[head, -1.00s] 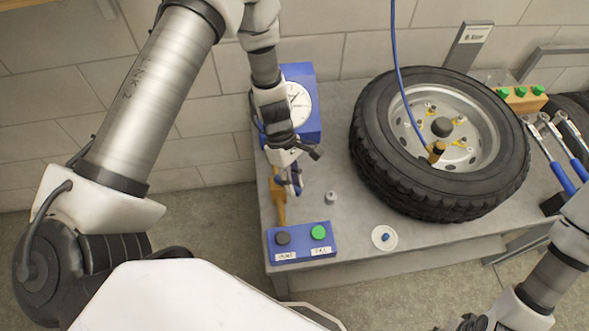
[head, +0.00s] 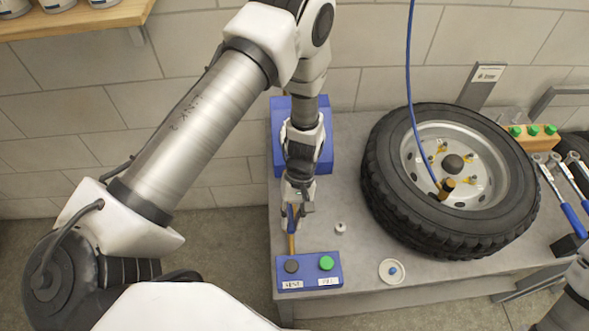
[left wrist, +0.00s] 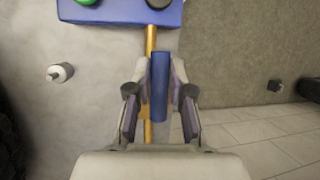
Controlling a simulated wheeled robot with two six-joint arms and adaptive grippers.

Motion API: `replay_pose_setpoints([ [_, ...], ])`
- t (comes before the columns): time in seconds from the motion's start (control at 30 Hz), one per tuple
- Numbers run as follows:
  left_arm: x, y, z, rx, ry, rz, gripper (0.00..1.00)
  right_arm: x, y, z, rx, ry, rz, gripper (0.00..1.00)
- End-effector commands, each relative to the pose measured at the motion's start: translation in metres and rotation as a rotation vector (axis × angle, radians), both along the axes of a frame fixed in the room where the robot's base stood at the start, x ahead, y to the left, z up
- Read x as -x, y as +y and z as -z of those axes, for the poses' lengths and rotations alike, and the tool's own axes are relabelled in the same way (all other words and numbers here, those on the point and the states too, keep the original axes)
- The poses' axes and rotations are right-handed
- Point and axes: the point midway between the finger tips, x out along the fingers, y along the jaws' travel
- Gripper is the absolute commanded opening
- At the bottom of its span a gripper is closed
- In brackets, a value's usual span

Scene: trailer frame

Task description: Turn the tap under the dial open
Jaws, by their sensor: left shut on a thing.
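The tap's blue handle (head: 291,217) is on a brass pipe (head: 291,244) below the blue dial housing (head: 325,150). My left arm hides the dial face. In the left wrist view the handle (left wrist: 160,88) lies in line with the brass pipe (left wrist: 151,42). My left gripper (head: 295,212) is shut on the handle, with one finger on each side of it in the left wrist view (left wrist: 160,75). My right gripper is out of view; only part of that arm shows at the lower right.
A blue box (head: 309,272) with a black and a green button stands at the pipe's near end. A small cap (head: 340,227) and a white dish (head: 393,271) lie to the right. A large tyre (head: 385,205) with a blue hose fills the bench's middle.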

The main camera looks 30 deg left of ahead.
Motion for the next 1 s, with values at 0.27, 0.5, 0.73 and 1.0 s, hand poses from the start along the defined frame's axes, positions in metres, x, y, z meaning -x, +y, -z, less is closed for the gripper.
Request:
replay_pose_setpoints([
  [0.27, 0.0021, 0.0011, 0.0015, 0.000, 0.002, 0.033, 0.00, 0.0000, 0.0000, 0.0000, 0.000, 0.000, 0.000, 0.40],
  [0.5, 0.0021, 0.0011, 0.0015, 0.000, 0.002, 0.033, 0.00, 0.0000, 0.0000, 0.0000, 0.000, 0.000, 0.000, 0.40],
  [0.73, 0.0017, 0.0012, 0.0011, -0.001, 0.001, 0.032, 0.46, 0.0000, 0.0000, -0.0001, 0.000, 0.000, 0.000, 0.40],
  [1.0, -0.0018, 0.0016, -0.0048, 0.001, -0.002, 0.030, 0.46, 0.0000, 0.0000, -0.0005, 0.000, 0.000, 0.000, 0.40],
])
